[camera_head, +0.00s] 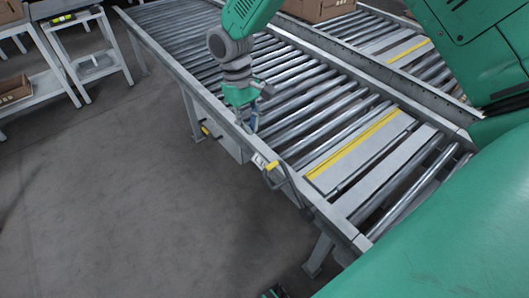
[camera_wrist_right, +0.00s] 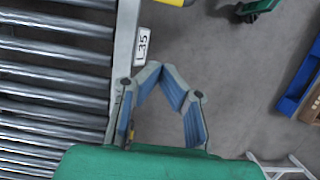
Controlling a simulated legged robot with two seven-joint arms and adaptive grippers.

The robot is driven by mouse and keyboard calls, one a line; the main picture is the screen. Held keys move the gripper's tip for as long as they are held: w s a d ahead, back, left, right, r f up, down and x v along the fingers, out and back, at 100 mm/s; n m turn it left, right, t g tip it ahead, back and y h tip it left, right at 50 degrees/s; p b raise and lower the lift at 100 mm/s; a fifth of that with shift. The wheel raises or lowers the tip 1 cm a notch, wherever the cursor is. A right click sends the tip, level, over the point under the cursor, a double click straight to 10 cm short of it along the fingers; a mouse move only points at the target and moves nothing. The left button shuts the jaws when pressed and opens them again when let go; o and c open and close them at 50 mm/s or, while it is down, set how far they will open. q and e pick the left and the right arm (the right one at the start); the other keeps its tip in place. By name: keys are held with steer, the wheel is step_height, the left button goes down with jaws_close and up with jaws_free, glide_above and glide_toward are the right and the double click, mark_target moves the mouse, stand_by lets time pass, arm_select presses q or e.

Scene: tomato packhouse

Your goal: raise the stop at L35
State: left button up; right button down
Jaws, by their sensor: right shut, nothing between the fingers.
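A label reading L35 (camera_wrist_right: 142,45) is on the conveyor's side rail in the right wrist view. In the head view the label (camera_head: 258,160) is small, beside a lever with a yellow grip (camera_head: 271,166) on the rail's outer side. A yellow-edged plate (camera_head: 355,146) lies among the rollers near the lever, looking about level with them. My right gripper (camera_head: 243,112) is above the rail, short of the lever. In the wrist view its fingers (camera_wrist_right: 160,74) are closed and empty, beside the rail and below the label. A yellow piece (camera_wrist_right: 175,2) is cut off at the top edge there.
The roller conveyor (camera_head: 190,78) runs diagonally, with a second line (camera_head: 385,38) behind it holding a cardboard box (camera_head: 318,8). Light shelving (camera_head: 98,66) stands at far left. A blue pallet (camera_wrist_right: 302,78) is at right in the wrist view. The floor (camera_head: 130,190) beside the conveyor is clear.

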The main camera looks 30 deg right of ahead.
steer(key=b+x, duration=0.3)
steer(key=x, duration=0.8)
arm_select(q)
steer(key=shift+d+f+b, duration=0.15)
steer(key=shift+f+b, duration=0.1)
steer(key=shift+f, duration=0.75)
steer(key=shift+d+f+b, duration=0.1)
steer(key=shift+f+b, duration=0.15)
steer(key=shift+f, duration=0.7)
arm_select(e)
steer(key=shift+s+d+r, duration=0.35)
steer(key=shift+s+r, duration=0.35)
steer(key=shift+s, duration=0.15)
steer(key=shift+s+d+r, duration=0.3)
steer(key=shift+s+r, duration=0.45)
steer(key=shift+s, duration=0.05)
